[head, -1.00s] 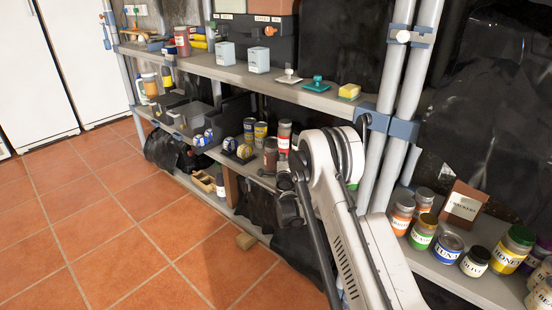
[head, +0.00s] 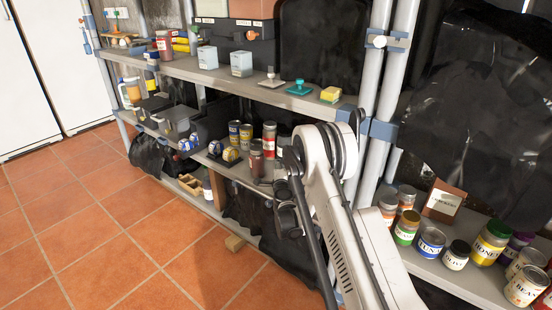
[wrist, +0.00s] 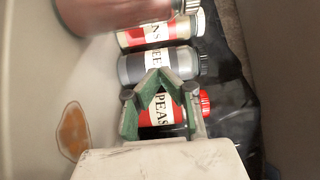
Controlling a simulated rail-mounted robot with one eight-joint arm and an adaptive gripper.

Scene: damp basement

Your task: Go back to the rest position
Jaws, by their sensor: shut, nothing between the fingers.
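In the wrist view my gripper (wrist: 161,78) has green-lined fingers that are shut and empty. A can labelled PEAS (wrist: 160,107) lies behind the fingers in the picture, partly hidden by them. A grey can (wrist: 150,65) and a can with a red and cream label (wrist: 160,33) stand beside it. A blurred reddish object (wrist: 110,12) is close to the camera at the upper left. In the head view my arm reaches toward the lower shelves, and my gripper is hidden there.
In the head view the lower shelf (head: 455,278) at right holds several jars and a brown box (head: 444,202). The upper shelf (head: 200,74) carries boxes, stamps and a yellow sponge (head: 330,94).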

